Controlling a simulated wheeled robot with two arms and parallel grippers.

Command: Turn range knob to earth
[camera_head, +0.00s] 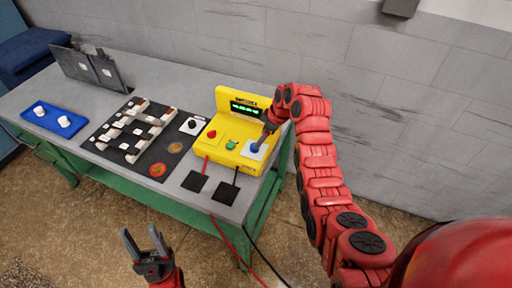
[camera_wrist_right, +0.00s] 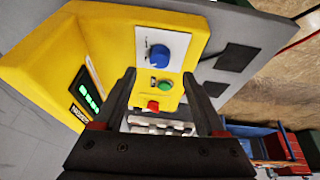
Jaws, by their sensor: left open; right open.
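A yellow meter box (camera_head: 226,163) stands at the right end of the bench, with a lit green display (camera_head: 245,109). A blue knob (camera_head: 254,147) sits on a white plate on its face; the plate's markings are too small to read. My right gripper (camera_head: 266,137) reaches down at this knob. In the right wrist view the blue knob (camera_wrist_right: 158,58) lies just beyond the spread fingertips of my right gripper (camera_wrist_right: 159,74), not clamped. My left gripper (camera_head: 145,238) is open and empty, low in front of the bench.
A green button (camera_head: 231,144) and red knob (camera_head: 212,134) are beside the blue knob. A black-knobbed white panel (camera_head: 193,124), dark board (camera_head: 131,134) and blue tray (camera_head: 53,119) lie left. Red and black leads hang over the bench's front edge.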

